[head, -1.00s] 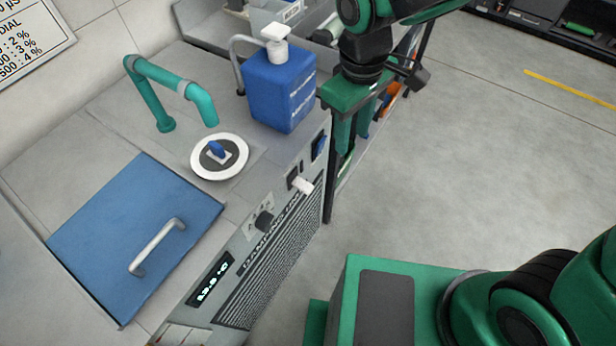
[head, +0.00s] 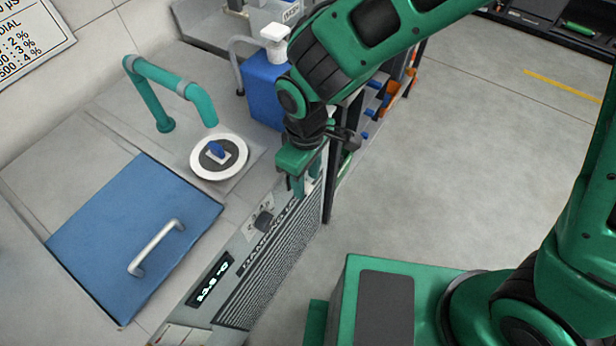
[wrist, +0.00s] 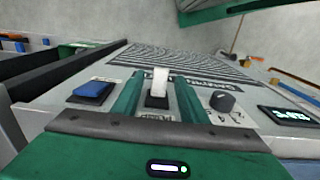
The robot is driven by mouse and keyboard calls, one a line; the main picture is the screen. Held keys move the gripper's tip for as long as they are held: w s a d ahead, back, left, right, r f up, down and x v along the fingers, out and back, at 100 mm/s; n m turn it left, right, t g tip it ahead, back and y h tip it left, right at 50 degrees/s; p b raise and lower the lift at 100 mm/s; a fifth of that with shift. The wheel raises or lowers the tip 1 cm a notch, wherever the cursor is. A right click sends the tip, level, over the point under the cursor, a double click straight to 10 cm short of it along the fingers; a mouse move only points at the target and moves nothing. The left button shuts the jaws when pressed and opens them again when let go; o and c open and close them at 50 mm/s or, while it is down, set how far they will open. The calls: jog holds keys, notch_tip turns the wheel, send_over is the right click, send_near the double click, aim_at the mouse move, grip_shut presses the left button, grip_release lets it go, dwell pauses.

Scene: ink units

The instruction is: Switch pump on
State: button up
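The front panel (head: 285,222) of the bath unit carries a white switch lever (wrist: 160,84) in a dark slot. In the wrist view the lever stands upright between my two fingers. My gripper (head: 305,186) is at the panel and is open (wrist: 156,90), with one finger on each side of the lever and a narrow gap to each.
A blue rocker switch (wrist: 92,91) lies left of my fingers and a black knob (wrist: 223,101) right of them. A lit display (head: 210,282) is further along. A blue bottle (head: 262,90) stands behind my arm. The floor in front is clear.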

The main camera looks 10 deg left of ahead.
jog(key=shift+f, duration=0.55)
grip_shut()
jog(key=shift+w+a+r+g+h, duration=0.15)
jog(key=shift+r+g+h, duration=0.1)
jog(key=shift+h, duration=0.4)
jog(key=shift+w+a+r+g+h, duration=0.15)
jog(key=shift+g+h, duration=0.1)
jog(key=shift+h, duration=0.4)
grip_release()
jog(key=shift+s, duration=0.1)
jog(key=shift+r, duration=0.15)
